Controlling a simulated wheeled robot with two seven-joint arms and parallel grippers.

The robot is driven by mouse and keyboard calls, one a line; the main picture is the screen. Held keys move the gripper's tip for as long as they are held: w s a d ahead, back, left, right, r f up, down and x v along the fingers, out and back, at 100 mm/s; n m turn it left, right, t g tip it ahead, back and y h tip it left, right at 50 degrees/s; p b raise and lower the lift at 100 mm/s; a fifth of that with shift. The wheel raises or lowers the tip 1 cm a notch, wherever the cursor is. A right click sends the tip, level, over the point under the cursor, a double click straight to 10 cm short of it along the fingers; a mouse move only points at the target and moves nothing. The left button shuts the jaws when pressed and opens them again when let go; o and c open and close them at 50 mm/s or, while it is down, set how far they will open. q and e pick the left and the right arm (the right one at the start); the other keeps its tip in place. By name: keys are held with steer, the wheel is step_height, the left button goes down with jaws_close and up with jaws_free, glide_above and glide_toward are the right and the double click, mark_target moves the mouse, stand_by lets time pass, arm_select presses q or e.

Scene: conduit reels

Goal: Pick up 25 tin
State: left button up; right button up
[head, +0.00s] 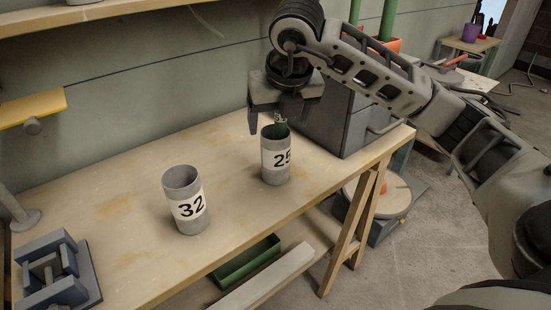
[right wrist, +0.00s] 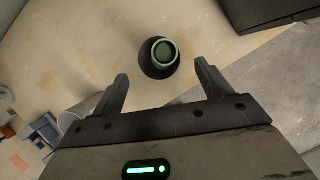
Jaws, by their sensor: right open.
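The 25 tin (head: 275,158) is a grey cylinder with a white label, standing upright on the wooden bench (head: 120,215). My right gripper (head: 273,124) is open above the tin's rim, at the end of the arm that comes in from the right. In the right wrist view the tin (right wrist: 159,58) lies ahead of and between the two open fingers (right wrist: 162,90), with its green-looking round top showing. Nothing is between the fingers. The 32 tin (head: 186,203) stands upright to the left and nearer the front edge. My left gripper is not in view.
A grey box (head: 335,118) stands on the bench close to the right of the 25 tin. A blue-grey vise-like block (head: 55,275) is at the front left. A yellow piece (head: 32,109) juts in at the left. Bench space between the tins is clear.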

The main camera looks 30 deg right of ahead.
mark_target(276, 132)
steer(key=x, duration=0.4)
steer(key=shift+w+d+f, duration=0.1)
steer(key=shift+w+f, duration=0.1)
steer(key=shift+f, duration=0.15)
steer(key=c, duration=1.3)
steer(key=shift+r, duration=0.2)
